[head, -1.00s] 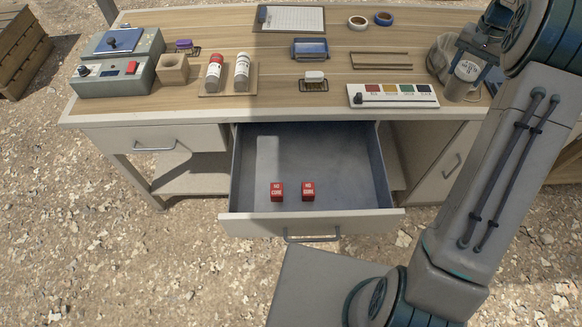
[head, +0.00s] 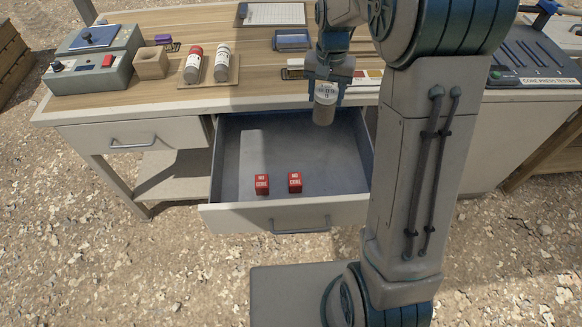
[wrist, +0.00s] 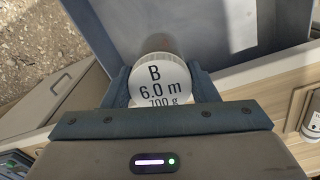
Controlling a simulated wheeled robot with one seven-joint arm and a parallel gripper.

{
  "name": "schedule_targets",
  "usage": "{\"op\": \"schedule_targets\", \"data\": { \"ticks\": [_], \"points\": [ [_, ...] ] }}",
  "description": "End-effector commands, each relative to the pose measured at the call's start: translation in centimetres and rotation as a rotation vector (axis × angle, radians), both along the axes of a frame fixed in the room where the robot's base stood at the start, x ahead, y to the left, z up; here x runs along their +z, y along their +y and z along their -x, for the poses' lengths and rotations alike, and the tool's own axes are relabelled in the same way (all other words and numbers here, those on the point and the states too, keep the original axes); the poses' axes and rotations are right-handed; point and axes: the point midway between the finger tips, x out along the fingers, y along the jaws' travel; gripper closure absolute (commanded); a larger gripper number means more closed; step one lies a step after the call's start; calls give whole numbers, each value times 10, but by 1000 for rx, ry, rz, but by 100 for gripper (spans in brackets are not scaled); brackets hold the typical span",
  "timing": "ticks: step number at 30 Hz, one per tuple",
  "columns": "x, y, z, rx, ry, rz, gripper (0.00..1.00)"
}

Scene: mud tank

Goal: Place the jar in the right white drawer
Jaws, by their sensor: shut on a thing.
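My gripper (head: 326,84) is shut on the jar (head: 325,107), a brownish jar with a white label. The jar hangs above the back right part of an open white drawer (head: 225,215) with a grey inside. Two red cubes (head: 262,184) (head: 295,182) lie near the front of this drawer. Another white drawer (head: 130,135) to the left is closed.
The workbench top (head: 120,100) carries a grey device (head: 92,62), a wooden block (head: 151,63), two bottles (head: 193,66) (head: 222,63) on a board and a clipboard (head: 270,14). A core press tester (head: 540,58) stands at the right. The drawer's middle is clear.

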Motion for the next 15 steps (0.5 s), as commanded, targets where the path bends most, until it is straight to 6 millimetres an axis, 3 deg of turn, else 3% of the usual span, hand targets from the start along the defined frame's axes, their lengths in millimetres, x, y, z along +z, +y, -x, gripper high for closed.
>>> {"op": "schedule_targets", "data": {
  "ticks": [1,6,11,15],
  "points": [
    [-24,15,18,26,-2,1,94],
    [-64,45,69,85,-2,2,94],
    [-85,58,101,121,-3,4,94],
    [-94,59,109,131,-2,5,94]
  ]
}}
